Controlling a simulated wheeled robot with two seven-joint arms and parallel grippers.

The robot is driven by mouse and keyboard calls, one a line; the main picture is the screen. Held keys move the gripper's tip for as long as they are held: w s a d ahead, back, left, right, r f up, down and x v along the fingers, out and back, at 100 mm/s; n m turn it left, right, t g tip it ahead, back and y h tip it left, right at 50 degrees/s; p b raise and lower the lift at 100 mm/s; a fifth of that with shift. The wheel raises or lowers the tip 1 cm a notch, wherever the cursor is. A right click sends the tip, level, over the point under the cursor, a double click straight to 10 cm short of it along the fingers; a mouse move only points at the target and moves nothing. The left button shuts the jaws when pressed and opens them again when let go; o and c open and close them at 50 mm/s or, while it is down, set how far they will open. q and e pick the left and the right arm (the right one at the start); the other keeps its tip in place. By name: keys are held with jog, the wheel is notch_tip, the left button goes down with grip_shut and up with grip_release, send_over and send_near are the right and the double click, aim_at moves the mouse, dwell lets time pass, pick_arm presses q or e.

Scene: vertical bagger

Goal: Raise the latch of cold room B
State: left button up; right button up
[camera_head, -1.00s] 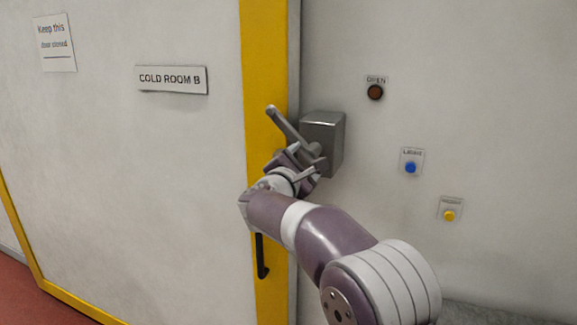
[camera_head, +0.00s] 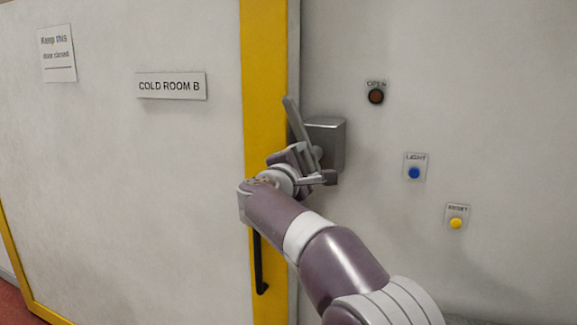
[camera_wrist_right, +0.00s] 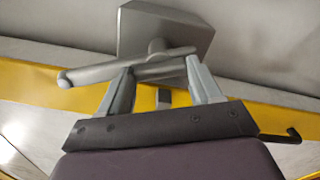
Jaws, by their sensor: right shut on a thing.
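The latch of cold room B is a grey metal lever (camera_head: 296,118) on a grey box (camera_head: 332,138) fixed to the wall beside the yellow door frame. The lever points up and leans slightly left. My right gripper (camera_head: 314,165) is at the lower part of the lever, and its fingers partly hide it. In the right wrist view the lever (camera_wrist_right: 92,73) runs across the fingertips of the gripper (camera_wrist_right: 160,70), in front of the box (camera_wrist_right: 170,27). The gripper is shut on the lever. The door sign (camera_head: 171,86) reads COLD ROOM B. My left gripper is not in view.
A black door handle (camera_head: 259,265) hangs on the yellow frame (camera_head: 265,60), below and beside my right arm. An OPEN indicator (camera_head: 376,96), a blue LIGHT button (camera_head: 414,173) and a yellow button (camera_head: 456,223) are on the wall to the right.

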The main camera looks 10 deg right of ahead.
jog(key=shift+f+m+b, duration=0.1)
jog(key=shift+m+b, duration=0.5)
jog(key=shift+b, duration=0.1)
jog(key=shift+m, duration=0.3)
jog(key=shift+m+b, duration=0.3)
jog(key=shift+b, duration=0.45)
jog(key=shift+r, duration=0.2)
jog(key=o, duration=1.1)
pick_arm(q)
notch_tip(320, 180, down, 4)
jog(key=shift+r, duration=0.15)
pick_arm(e)
jog(key=shift+o, duration=0.2)
jog(key=shift+s+a, duration=0.1)
